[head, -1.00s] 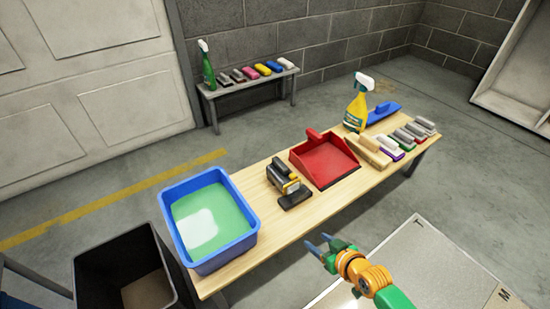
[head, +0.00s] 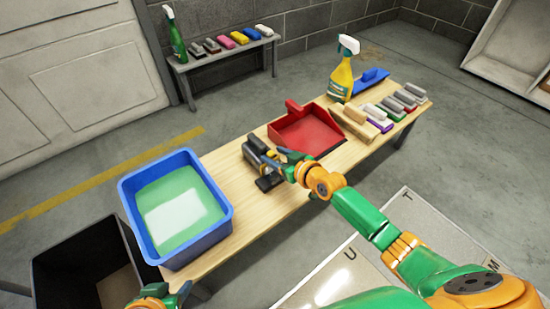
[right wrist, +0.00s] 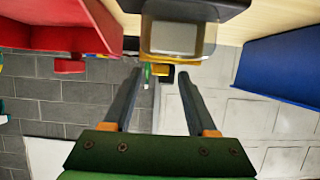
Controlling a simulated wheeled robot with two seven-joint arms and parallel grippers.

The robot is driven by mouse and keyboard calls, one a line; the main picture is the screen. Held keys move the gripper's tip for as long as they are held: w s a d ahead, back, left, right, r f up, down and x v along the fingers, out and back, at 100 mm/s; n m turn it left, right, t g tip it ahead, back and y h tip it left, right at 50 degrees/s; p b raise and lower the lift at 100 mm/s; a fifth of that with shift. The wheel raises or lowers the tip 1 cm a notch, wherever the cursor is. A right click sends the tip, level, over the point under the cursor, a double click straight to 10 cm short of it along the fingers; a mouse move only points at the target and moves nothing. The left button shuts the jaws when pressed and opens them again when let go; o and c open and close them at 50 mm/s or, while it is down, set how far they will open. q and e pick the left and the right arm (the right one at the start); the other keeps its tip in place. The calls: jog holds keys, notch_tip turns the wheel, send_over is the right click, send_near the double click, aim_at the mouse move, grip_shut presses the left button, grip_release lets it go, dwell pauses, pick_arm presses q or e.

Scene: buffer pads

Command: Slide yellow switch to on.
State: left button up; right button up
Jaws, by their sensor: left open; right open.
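A dark grey and black device (head: 257,146) with a black base sits on the wooden table, partly hidden by my right gripper. In the right wrist view the device (right wrist: 175,38) shows a grey panel with a yellow-orange edge. A small yellow piece (right wrist: 162,70), probably the switch, sticks out below that edge in the picture, between the finger lines. My right gripper (head: 274,160) is open at the device's near side, and its fingers (right wrist: 157,76) are spread around the yellow piece; contact cannot be told. My left gripper (head: 168,294) is at the bottom edge, partly cut off.
A blue tub (head: 225,228) of green liquid stands left of the device. A red dustpan (head: 308,131) lies close on its right. Several brushes and a yellow spray bottle (head: 342,78) are further right. A black bin (head: 75,262) stands at lower left.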

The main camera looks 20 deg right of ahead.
jog(key=shift+w, duration=0.15)
grip_shut()
dwell(1.4)
